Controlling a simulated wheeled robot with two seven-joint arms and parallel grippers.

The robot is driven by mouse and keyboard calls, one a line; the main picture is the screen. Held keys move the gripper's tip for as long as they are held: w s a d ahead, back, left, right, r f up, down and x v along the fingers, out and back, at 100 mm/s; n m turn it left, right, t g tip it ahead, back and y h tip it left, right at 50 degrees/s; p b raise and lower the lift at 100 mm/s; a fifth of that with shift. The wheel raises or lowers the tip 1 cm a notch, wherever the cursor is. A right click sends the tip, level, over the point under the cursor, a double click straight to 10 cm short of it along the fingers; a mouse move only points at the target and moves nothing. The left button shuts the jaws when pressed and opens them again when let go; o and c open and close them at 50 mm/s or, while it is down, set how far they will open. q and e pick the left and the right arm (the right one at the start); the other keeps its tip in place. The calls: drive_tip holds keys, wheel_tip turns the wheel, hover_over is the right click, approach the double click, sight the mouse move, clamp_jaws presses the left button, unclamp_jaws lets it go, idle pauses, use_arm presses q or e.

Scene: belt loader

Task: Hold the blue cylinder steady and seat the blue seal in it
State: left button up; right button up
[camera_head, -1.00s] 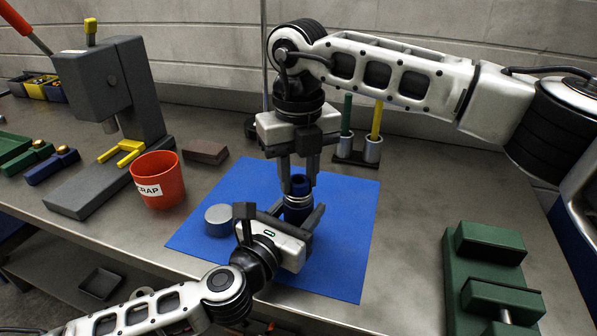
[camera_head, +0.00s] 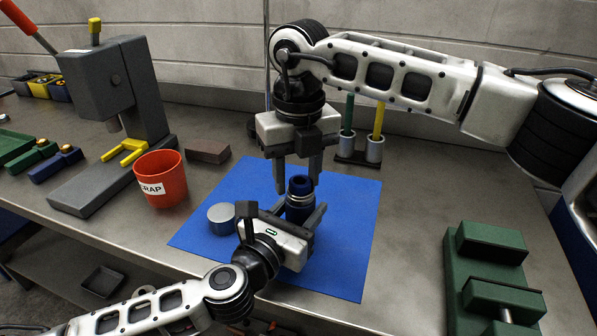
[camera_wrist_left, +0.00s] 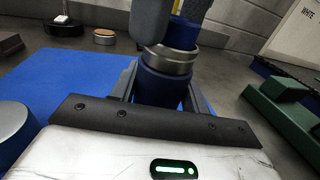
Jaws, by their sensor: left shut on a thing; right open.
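The blue cylinder (camera_head: 297,212) stands upright on the blue mat (camera_head: 341,262), with a silver collar near its top. My left gripper (camera_head: 302,222) is shut around its lower body; the left wrist view also shows the cylinder (camera_wrist_left: 160,88) between the fingers. The blue seal (camera_head: 300,185), a ring with a dark opening, sits on top of the cylinder; it also shows above the collar in the left wrist view (camera_wrist_left: 182,34). How deep it sits I cannot tell. My right gripper (camera_head: 297,186) points down from above, open, with one finger on each side of the seal.
A grey round disc-like part (camera_head: 221,219) stands on the mat's left side. A red scrap cup (camera_head: 161,182) and a grey press (camera_head: 118,85) are further left. A holder with green and yellow sticks (camera_head: 360,150) stands behind. A green fixture (camera_head: 455,285) is at right.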

use_arm(q)
drive_tip(key=shift+s+r, duration=0.1)
drive_tip(key=shift+r, duration=0.05)
use_arm(e)
drive_tip(key=shift+w+d+f, duration=0.25)
drive_tip(key=shift+d+f, duration=0.2)
drive_tip(key=shift+f, duration=0.2)
wheel_tip(320, 180, up, 13)
drive_tip(key=shift+a+r, duration=0.2)
drive_tip(key=shift+s, duration=0.1)
use_arm(q)
drive_tip(key=o, duration=1.5)
drive_tip(key=shift+w, duration=0.2)
